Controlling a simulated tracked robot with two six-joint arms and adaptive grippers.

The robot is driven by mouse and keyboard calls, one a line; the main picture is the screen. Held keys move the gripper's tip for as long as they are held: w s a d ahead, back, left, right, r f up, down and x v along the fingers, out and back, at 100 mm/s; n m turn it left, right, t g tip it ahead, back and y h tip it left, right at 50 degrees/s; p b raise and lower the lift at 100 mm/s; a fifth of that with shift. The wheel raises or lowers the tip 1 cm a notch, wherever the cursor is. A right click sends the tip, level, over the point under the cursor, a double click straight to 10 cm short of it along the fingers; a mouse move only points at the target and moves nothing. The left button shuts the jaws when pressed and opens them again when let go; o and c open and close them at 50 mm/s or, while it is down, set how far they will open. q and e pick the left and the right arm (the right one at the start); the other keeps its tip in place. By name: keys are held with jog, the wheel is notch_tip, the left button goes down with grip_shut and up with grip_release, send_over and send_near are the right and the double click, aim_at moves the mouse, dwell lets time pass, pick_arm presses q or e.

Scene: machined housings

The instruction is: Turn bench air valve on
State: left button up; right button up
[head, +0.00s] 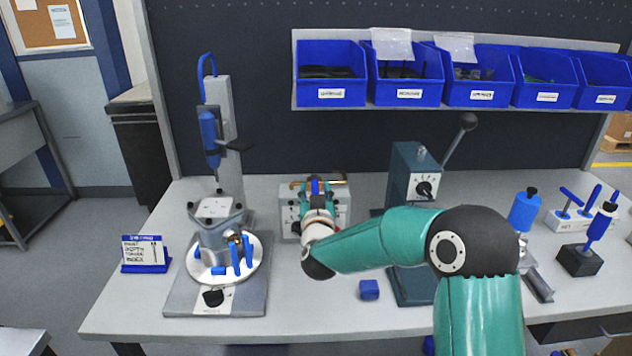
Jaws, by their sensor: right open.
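My right arm reaches in from the lower right, and its gripper (317,197) is open at the front of a grey box (343,208) at the middle of the bench. The gripper and wrist cover much of the box's front. Blue shows around the fingers; I cannot tell whether it is a valve handle or part of the gripper, nor whether the fingers touch anything. Dark round knobs or ports show on the box's left face. The valve's handle position cannot be made out. My left gripper is not in view.
A fixture press (217,210) with a round white plate stands left of the box. A green-grey lever press (408,170) stands to its right. A small blue block (369,290) lies on the bench (310,318) in front. Blue bins (330,88) line the shelf above.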

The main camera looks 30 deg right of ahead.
aim_at(315, 183)
jog(key=shift+x, duration=1.25)
grip_shut()
